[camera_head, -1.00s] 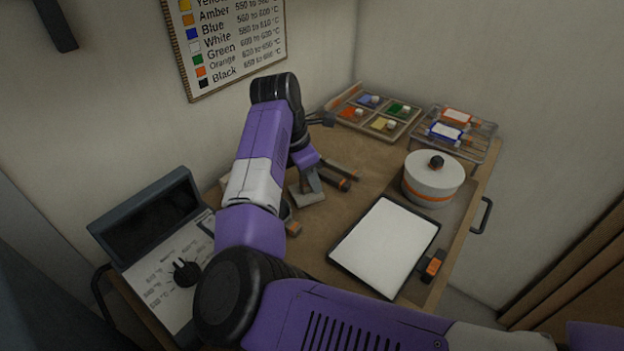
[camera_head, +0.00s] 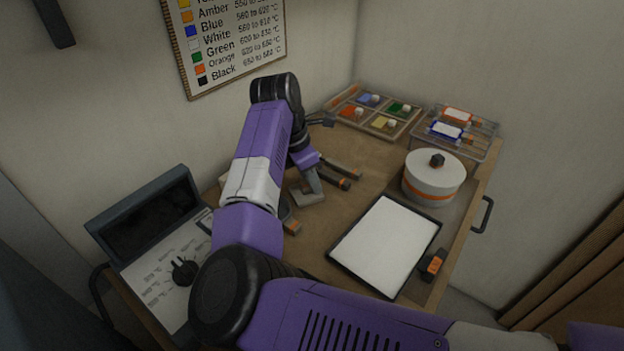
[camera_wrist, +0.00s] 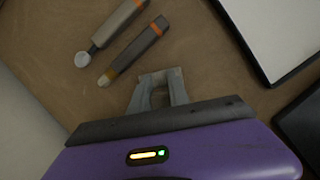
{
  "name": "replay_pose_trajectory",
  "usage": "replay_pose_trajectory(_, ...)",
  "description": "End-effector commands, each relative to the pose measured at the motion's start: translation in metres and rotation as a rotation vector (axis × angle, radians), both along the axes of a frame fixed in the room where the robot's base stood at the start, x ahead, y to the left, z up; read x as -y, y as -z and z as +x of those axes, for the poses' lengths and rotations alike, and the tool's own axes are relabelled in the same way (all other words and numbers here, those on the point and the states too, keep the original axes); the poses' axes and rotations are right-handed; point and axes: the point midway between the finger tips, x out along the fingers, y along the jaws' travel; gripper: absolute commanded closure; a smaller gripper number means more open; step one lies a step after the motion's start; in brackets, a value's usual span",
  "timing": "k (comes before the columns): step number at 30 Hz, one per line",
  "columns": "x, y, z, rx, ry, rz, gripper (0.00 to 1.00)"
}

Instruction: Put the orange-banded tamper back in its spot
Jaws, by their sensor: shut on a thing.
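In the head view my gripper (camera_head: 309,192) is low over the brown work surface, beyond my arm. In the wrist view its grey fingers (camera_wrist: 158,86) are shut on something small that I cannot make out. Two orange-banded tools lie side by side up and to the left of the fingers, apart from them. One tool (camera_wrist: 116,24) has a pale round end, like a tamper; the other (camera_wrist: 136,50) has a tan tip, like a brush. A further grey piece with an orange part (camera_head: 291,226) shows beside my arm, partly hidden; I cannot tell what it is.
A white panel in a dark frame (camera_head: 386,246) lies right of my gripper. A white canister with an orange band (camera_head: 432,182), a paint tray (camera_head: 345,121) and a clear bin (camera_head: 485,145) stand behind. A control box (camera_head: 160,285) is at left. An orange-black block (camera_head: 433,264) lies at right.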

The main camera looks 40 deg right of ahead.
Motion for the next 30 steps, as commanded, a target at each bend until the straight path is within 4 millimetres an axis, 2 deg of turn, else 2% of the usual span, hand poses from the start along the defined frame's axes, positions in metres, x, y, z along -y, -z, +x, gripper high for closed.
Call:
replay_pose_trajectory(12,0.000,0.004,0.000,0.000,0.000,0.001,1.00)
replay_pose_trajectory(13,0.000,0.003,0.000,0.001,0.000,0.000,0.73)
replay_pose_trajectory(16,0.000,0.003,0.000,0.000,0.000,0.000,0.53)
replay_pose_trajectory(26,-0.001,0.002,0.000,0.000,0.000,0.000,0.53)
replay_pose_trajectory(30,-0.004,-0.011,0.002,0.003,0.000,0.000,0.53)
